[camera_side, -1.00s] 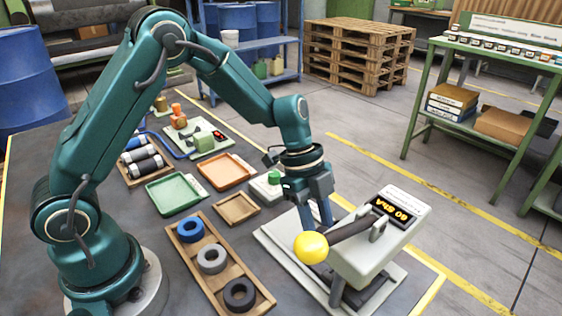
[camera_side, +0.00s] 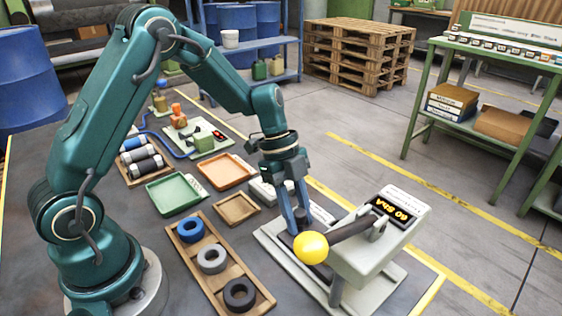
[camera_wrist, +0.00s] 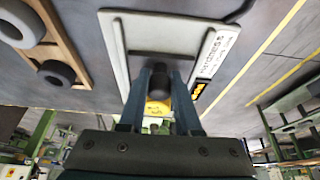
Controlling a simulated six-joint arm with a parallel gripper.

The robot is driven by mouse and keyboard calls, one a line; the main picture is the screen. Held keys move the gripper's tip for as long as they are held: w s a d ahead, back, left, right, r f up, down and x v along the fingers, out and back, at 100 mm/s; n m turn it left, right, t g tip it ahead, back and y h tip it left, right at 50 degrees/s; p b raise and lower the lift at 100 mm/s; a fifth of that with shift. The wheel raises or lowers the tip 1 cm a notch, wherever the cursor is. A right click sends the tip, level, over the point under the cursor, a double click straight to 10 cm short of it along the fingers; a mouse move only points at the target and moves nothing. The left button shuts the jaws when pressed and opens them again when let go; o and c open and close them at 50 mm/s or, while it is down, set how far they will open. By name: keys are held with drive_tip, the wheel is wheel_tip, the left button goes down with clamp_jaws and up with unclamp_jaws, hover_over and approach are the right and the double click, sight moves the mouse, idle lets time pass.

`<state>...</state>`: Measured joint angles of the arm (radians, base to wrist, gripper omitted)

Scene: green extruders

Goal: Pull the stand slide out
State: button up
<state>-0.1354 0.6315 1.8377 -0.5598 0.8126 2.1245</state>
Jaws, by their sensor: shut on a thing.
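The tester stand (camera_side: 372,252) is a pale grey machine on a light base plate, with a lit display, a dark lever and a yellow ball (camera_side: 311,248) on the lever's end. Its dark slide (camera_side: 287,240) sticks out along the base toward the left, partly hidden behind the ball. My gripper (camera_side: 301,226) points down at the left end of the base and is shut on the slide's dark knob. In the wrist view the knob (camera_wrist: 159,82) sits between my fingers, with the yellow ball (camera_wrist: 158,108) close behind. The rest of the slide is hard to make out there.
A wooden tray (camera_side: 222,262) with blue, grey and black rings lies left of the stand. Green, orange and brown trays (camera_side: 236,209) lie behind it. The lever and ball are close beside my fingers. Floor to the right of the stand is clear.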

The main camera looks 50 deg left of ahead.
drive_tip(key=shift+a, duration=1.75)
drive_tip(key=o, duration=0.6)
drive_tip(key=shift+a, duration=0.15)
drive_tip(key=shift+c, duration=0.2)
drive_tip(key=o, duration=0.4)
drive_tip(key=shift+r, duration=4.25)
